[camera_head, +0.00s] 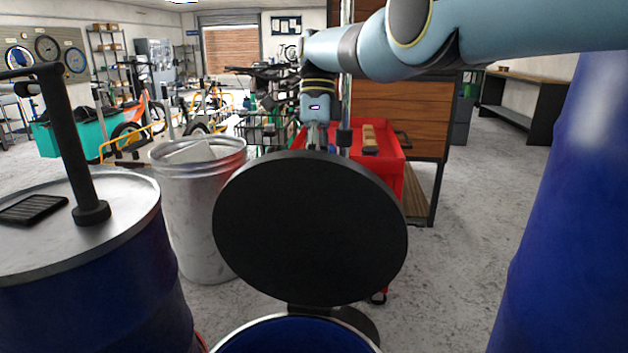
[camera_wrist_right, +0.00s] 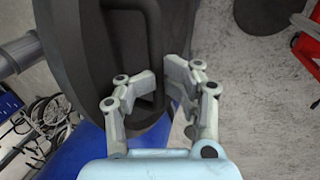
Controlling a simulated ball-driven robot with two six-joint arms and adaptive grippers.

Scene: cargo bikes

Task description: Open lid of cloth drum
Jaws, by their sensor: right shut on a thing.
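The black round lid (camera_head: 310,228) stands tilted up, nearly upright, over the open blue drum (camera_head: 290,338) at the bottom middle of the head view. A dark hinge piece joins lid and drum at the lower edge. My right gripper (camera_head: 318,138) is behind the top of the lid, its fingertips mostly hidden by it. In the right wrist view, my right gripper (camera_wrist_right: 160,82) is shut on the lid's black handle (camera_wrist_right: 155,30), on the outer side of the black lid (camera_wrist_right: 85,45). My left gripper is not in view.
A blue drum (camera_head: 90,315) with a black upright pump (camera_head: 80,150) stands at the left. A metal bin (camera_head: 190,225) is beside it. A red cart (camera_head: 385,170) is behind the lid. A large blue surface (camera_head: 570,220) fills the right side. Grey floor between is clear.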

